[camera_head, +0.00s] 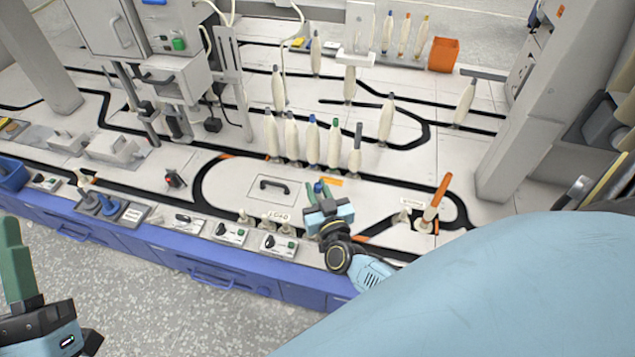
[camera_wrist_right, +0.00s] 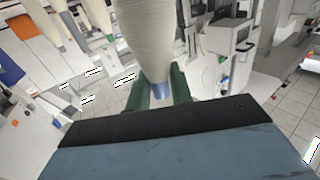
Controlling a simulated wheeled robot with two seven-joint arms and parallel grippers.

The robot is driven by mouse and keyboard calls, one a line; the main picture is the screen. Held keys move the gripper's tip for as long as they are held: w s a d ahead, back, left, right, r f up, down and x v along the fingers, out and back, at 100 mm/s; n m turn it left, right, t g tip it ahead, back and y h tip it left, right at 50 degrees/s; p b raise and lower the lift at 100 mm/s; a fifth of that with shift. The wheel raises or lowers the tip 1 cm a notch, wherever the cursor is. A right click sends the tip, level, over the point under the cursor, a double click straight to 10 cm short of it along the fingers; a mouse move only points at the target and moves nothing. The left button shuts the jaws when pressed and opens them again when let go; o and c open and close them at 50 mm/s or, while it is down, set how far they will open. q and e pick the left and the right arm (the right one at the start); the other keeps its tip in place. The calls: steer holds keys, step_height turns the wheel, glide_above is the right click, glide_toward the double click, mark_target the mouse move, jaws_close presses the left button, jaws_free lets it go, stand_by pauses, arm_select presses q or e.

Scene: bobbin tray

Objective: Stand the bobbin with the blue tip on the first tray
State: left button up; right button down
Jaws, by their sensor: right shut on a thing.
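My right gripper (camera_head: 320,190) is over the front of the work surface, above the looped black track. Its green fingers (camera_wrist_right: 158,90) are shut on a cream bobbin (camera_wrist_right: 145,35) at its blue tip (camera_wrist_right: 161,89). The bobbin's body reaches away beyond the fingers in the wrist view; in the head view only the blue tip (camera_head: 318,187) shows and the body is hidden. My left gripper (camera_head: 14,265) is at the lower left, clear of the bench, and its finger gap does not show. I cannot tell which carrier is the first tray.
A row of cream bobbins (camera_head: 292,137) with coloured tips stands behind the right gripper. An orange upright (camera_head: 437,197) stands to the right near small white pegs. Switch boxes (camera_head: 282,245) line the front edge. A handled plate (camera_head: 275,190) lies left of the gripper.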

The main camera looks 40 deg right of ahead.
steer(key=shift+f+b, duration=0.7)
steer(key=shift+f, duration=0.2)
steer(key=shift+s+f, duration=0.1)
steer(key=shift+f, duration=0.3)
steer(key=c, duration=1.5)
jaws_free()
steer(key=shift+s, duration=0.1)
steer(key=shift+p+v, duration=1.75)
steer(key=shift+v, duration=3.6)
steer(key=shift+a+r, duration=0.1)
steer(key=shift+r, duration=0.1)
